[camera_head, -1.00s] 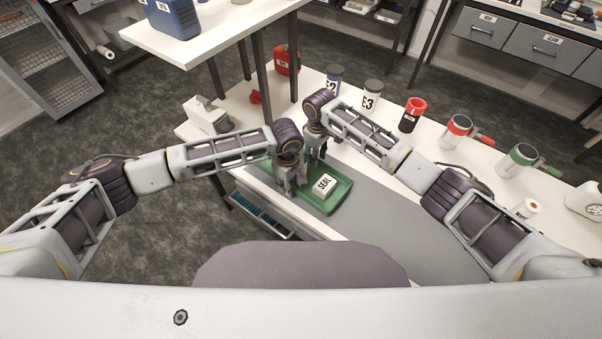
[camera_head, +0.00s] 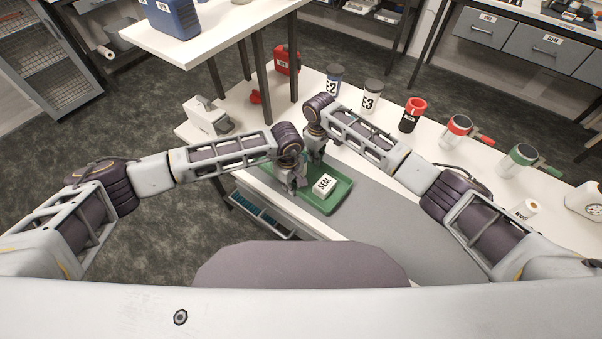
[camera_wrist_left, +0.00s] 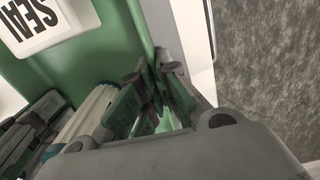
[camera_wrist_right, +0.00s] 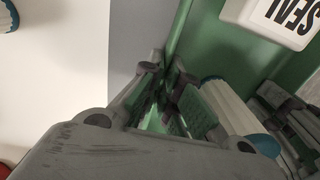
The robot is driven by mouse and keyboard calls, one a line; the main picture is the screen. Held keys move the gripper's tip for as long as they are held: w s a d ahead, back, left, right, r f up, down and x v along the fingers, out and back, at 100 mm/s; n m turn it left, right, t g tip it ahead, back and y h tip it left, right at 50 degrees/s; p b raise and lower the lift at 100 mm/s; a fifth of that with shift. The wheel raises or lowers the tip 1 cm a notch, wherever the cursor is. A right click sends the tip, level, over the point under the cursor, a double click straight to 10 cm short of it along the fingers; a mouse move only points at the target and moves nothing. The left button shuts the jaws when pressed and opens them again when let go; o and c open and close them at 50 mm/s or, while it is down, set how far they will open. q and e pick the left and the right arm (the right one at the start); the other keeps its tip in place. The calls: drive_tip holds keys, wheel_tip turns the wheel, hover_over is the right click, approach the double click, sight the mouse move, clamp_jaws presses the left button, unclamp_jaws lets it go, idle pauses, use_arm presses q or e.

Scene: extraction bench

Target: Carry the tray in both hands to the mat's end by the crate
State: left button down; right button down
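The green tray (camera_head: 338,199) lies on the grey mat at its left end. A white block marked SEAL (camera_head: 324,186) sits on it, also visible in the right wrist view (camera_wrist_right: 280,18). A white ribbed item with a teal band (camera_wrist_right: 228,105) is in the tray between my grippers; the head view hides it. My left gripper (camera_head: 291,187) is at the tray's near left rim, its fingers closed on the rim (camera_wrist_left: 158,85). My right gripper (camera_head: 318,157) is at the far rim, fingers closed on that rim (camera_wrist_right: 165,85). I cannot make out which thing is the crate.
The grey mat (camera_head: 400,235) is bare to the right of the tray. Jars E2 (camera_head: 333,80) and E3 (camera_head: 371,97), a red-topped black container (camera_head: 412,115) and red and green-banded vessels line the far side. A white device (camera_head: 207,117) stands left; a container (camera_head: 262,218) sits below the bench edge.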

use_arm(q)
drive_tip(key=shift+r, duration=0.25)
use_arm(e)
drive_tip(key=shift+r, duration=0.25)
